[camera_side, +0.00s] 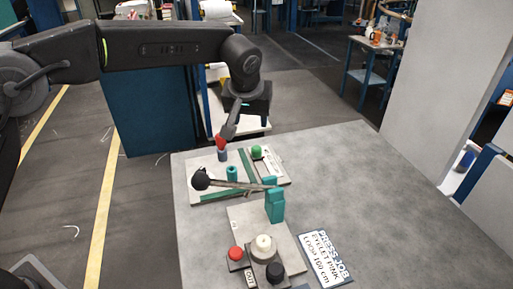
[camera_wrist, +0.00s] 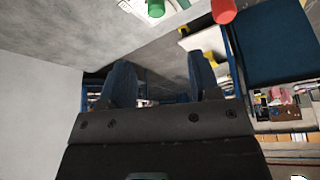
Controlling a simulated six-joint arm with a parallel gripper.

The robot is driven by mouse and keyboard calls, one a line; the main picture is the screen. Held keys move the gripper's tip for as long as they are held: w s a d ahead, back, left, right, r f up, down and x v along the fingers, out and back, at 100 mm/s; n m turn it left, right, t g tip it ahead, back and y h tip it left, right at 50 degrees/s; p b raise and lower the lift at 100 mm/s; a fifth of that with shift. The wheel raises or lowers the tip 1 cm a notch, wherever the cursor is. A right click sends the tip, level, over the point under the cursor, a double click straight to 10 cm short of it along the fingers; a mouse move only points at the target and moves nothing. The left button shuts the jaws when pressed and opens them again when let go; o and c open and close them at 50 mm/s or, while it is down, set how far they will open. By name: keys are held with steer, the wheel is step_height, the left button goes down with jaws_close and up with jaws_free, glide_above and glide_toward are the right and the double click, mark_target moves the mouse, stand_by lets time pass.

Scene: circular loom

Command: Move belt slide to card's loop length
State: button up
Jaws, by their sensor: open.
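The card (camera_side: 325,262) lies at the table's front right. Its print is small and seems to read a loop length of 160 cm. A teal round knob (camera_side: 232,173) stands by a dark green strip on the white board (camera_side: 207,167); it may be the belt slide, but I cannot tell for sure. The red top (camera_wrist: 223,10) shows at that view's upper edge.
A lever with a black ball (camera_side: 201,179) crosses the board toward a teal block (camera_side: 275,205). A green button (camera_side: 257,152) is at the back right. The front plate bears a red button (camera_side: 236,253), a cream dial (camera_side: 264,243) and a black knob (camera_side: 275,272). The table's right side is clear.

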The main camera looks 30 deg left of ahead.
mark_target(256, 147)
steer(key=x, duration=1.4)
steer(key=shift+w+d+f, duration=0.2)
steer(key=shift+w, duration=0.05)
jaws_close()
